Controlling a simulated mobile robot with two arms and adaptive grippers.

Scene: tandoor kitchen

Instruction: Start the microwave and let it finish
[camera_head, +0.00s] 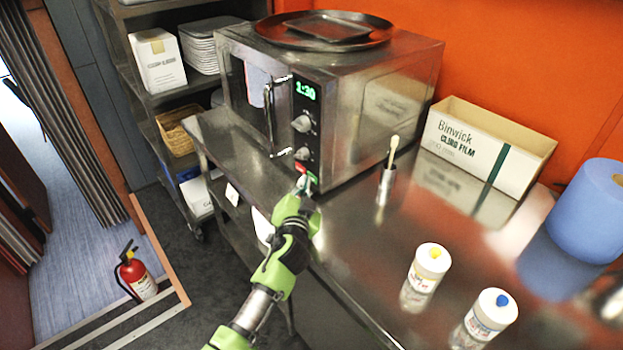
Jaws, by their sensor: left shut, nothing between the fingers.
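The microwave (380,110) is a steel box at the back of the steel counter, its door shut. Its green display (305,91) reads 1:30. Two knobs sit below the display, and under them are a red button (300,168) and a green button (312,178). My left gripper (306,186) is shut and empty, with its fingertips at the green button; I cannot tell whether they touch it. The fingertips partly cover the lower panel. My right gripper is not in view.
A round tray (290,40) lies on the microwave. A small holder (386,185) with a stick stands beside it. A cling film box (480,150), a blue roll (592,212) and two bottles (425,270) (490,316) stand on the counter. A fire extinguisher (138,275) is on the floor.

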